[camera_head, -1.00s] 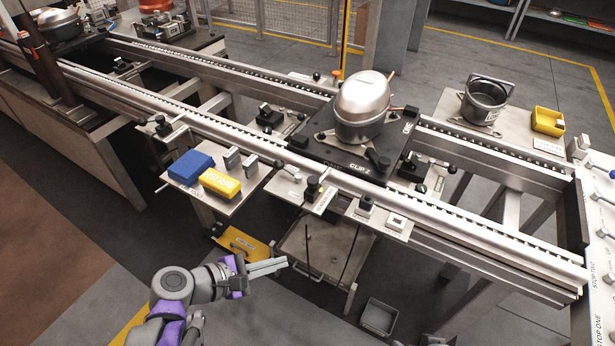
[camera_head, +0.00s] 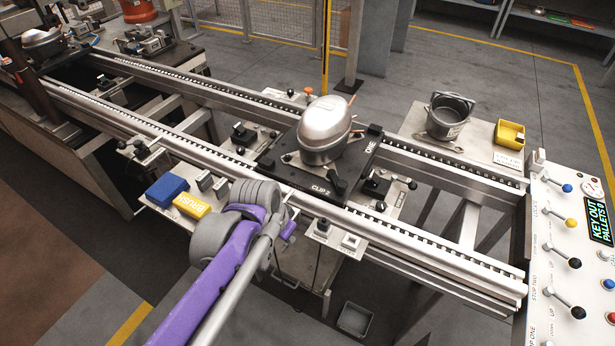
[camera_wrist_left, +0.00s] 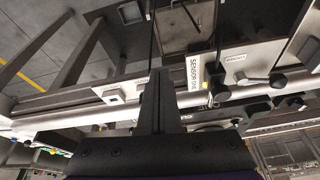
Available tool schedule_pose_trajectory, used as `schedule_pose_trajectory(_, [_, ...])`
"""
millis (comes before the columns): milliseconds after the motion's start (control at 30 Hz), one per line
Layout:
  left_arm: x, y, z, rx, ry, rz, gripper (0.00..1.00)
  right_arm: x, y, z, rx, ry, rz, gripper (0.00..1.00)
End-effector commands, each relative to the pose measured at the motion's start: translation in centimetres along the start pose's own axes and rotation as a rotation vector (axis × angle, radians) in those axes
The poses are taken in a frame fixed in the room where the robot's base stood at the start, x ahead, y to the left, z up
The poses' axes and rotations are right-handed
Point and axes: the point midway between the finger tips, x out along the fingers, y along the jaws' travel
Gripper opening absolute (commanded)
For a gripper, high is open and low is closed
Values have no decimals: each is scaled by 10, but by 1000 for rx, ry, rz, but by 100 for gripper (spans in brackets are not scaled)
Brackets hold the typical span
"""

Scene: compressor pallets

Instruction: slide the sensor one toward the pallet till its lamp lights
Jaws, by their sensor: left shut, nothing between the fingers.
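The dark pallet (camera_head: 307,182), marked "CLIP 2", sits on the rails with a silver compressor (camera_head: 325,130) on it. In the head view my left arm covers the near-rail spot in front of the pallet, hiding sensor one and the fingers. In the left wrist view the "SENSOR ONE" label (camera_wrist_left: 194,80) shows, with the black sensor body (camera_wrist_left: 219,88) beside it. My left gripper (camera_wrist_left: 158,72) is shut and empty, to the left of that label in this view and apart from it. I cannot make out a lit lamp. My right gripper is not in view.
A blue block (camera_head: 167,190) and a yellow brush (camera_head: 192,204) lie on a side plate left of my arm. A white-windowed box (camera_head: 350,241) stands right of it. A lever panel (camera_head: 560,240) is at the right; a grey bin (camera_head: 354,319) is below.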

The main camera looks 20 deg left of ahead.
Motion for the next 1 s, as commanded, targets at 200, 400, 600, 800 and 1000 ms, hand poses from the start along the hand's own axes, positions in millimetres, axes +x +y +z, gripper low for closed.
schedule_pose_trajectory(200, [-54,-62,-93,113,5,51,0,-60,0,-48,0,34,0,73])
schedule_pose_trajectory(400, [-63,-86,-120,164,14,74,0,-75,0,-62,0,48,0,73])
schedule_pose_trajectory(600, [-41,-85,-119,170,11,77,0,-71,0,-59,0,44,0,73])
schedule_pose_trajectory(800, [1,-81,-119,170,11,77,0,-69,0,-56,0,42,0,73])
schedule_pose_trajectory(1000, [42,-78,-119,171,11,77,0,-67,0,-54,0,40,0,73])
